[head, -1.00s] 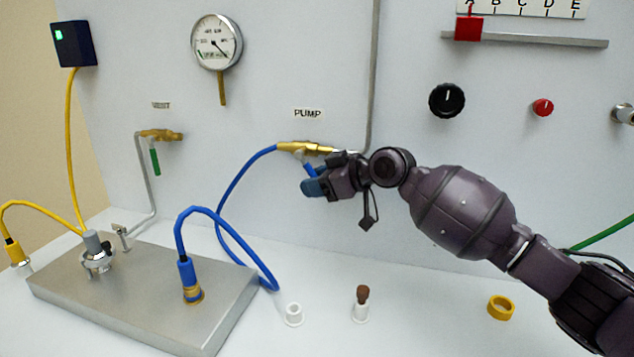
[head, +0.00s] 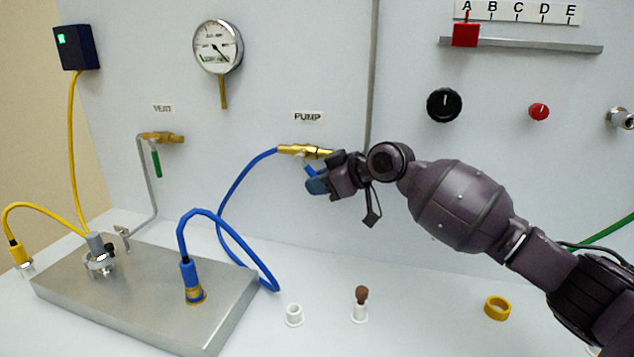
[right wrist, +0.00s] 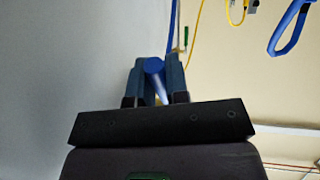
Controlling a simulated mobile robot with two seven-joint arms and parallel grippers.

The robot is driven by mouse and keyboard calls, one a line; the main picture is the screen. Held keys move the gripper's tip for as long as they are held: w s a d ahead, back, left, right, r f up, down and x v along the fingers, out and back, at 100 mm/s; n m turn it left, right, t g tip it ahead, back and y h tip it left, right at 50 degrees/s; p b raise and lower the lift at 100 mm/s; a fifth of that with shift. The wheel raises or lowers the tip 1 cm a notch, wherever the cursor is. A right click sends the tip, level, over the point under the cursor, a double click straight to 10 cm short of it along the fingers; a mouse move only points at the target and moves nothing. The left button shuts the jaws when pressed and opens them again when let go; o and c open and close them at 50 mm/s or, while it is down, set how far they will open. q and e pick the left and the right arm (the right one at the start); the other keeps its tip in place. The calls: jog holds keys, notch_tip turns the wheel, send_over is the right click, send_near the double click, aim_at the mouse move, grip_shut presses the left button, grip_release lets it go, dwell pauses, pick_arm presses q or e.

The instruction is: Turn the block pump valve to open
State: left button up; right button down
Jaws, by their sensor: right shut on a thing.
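The brass pump valve (head: 304,151) is on the wall under the PUMP label (head: 308,117), with a blue hose running from its left end. Its blue handle (head: 311,171) slants down and right from the body. My right gripper (head: 318,183) is at the handle's lower end, and its fingers hide part of it. In the right wrist view the gripper (right wrist: 158,82) is shut on the blue handle (right wrist: 153,65), which sits between the two fingers. My left gripper is not in view.
A metal block (head: 140,300) with a blue hose (head: 187,235) and a yellow cable (head: 45,206) stands at lower left. The vent valve (head: 163,138) has a green handle hanging down. A gauge (head: 218,45) is above. A white cup (head: 293,315), brown-topped stopper (head: 361,305) and yellow ring (head: 498,308) stand on the bench.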

jog(key=shift+s+d+r+g+h+p, duration=0.1)
jog(key=shift+d+r+g+h+p, duration=0.15)
jog(key=shift+r+h+p, duration=0.3)
jog(key=shift+s+d+r+g+h+p, duration=0.1)
jog(key=shift+d+r+g+h+p, duration=0.1)
jog(key=shift+r+h+p, duration=0.3)
jog(key=shift+d+r+h+p, duration=0.2)
jog(key=shift+h+p, duration=0.15)
jog(key=shift+h, duration=0.2)
jog(key=h+p, duration=0.1)
jog(key=r+g+h+p, duration=0.1)
jog(key=h, duration=0.1)
jog(key=shift+s+d+r+n+g+p, duration=0.2)
jog(key=shift+d+n+g+p, duration=0.1)
jog(key=shift+n+p, duration=0.1)
jog(key=shift+d+r+g+h+p, duration=0.1)
jog(key=shift+r+g+h+p, duration=0.15)
jog(key=shift+h+p, duration=0.35)
jog(key=shift+d+r+g+h+p, duration=0.1)
jog(key=shift+r+g+h+p, duration=0.15)
jog(key=shift+h, duration=0.55)
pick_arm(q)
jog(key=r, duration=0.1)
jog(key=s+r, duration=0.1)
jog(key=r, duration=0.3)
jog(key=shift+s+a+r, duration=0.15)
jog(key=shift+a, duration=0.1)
